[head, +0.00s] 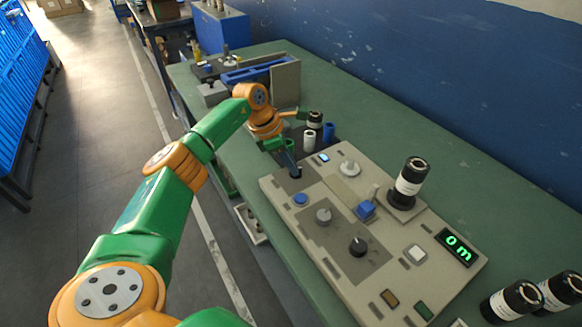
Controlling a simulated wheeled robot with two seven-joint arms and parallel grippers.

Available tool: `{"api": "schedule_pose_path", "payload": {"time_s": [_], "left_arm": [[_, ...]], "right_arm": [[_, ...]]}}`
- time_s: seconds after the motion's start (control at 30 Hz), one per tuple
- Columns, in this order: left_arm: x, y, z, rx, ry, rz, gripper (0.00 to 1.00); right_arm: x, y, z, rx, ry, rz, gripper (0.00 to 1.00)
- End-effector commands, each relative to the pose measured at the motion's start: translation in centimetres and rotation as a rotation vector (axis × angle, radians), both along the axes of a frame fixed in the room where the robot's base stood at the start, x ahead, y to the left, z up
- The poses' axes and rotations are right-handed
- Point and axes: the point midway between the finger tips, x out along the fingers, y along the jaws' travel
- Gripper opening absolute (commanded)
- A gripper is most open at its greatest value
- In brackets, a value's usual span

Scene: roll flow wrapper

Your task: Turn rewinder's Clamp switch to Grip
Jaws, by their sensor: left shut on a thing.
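The rewinder (275,196) is a beige panel with knobs, buttons and a green "0m" display (458,249) on the green bench. My left gripper (293,166) reaches down at the panel's far left corner. It is shut on a small dark switch (296,174) there, mostly hidden by the fingers. I take this to be the Clamp switch, but its label and direction cannot be read. A blue button (301,199), a grey knob (323,215) and a black knob (357,246) are nearer on the panel. My right gripper is not in view.
A black-and-white roll (411,178) stands upright on the panel's right side. White (309,139) and blue (329,132) rolls stand just behind the gripper. A blue wall bounds the bench.

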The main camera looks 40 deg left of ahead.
Motion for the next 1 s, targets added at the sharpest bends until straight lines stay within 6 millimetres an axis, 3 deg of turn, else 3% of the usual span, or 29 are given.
{"api": "schedule_pose_path", "payload": {"time_s": [0.77,0.8,0.9,1.0], "left_arm": [[0.08,0.00,-0.03,0.000,0.000,-0.099,0.00],[0.08,0.00,-0.03,0.000,0.000,-0.099,0.21],[0.07,0.01,-0.04,0.001,0.001,-0.099,0.46],[0.08,0.02,-0.04,0.001,0.001,-0.098,0.46]], "right_arm": [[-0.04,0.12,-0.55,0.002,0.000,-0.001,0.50],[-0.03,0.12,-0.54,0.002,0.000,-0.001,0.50],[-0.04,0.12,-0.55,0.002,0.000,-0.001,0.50],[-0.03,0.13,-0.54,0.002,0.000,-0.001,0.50]]}}
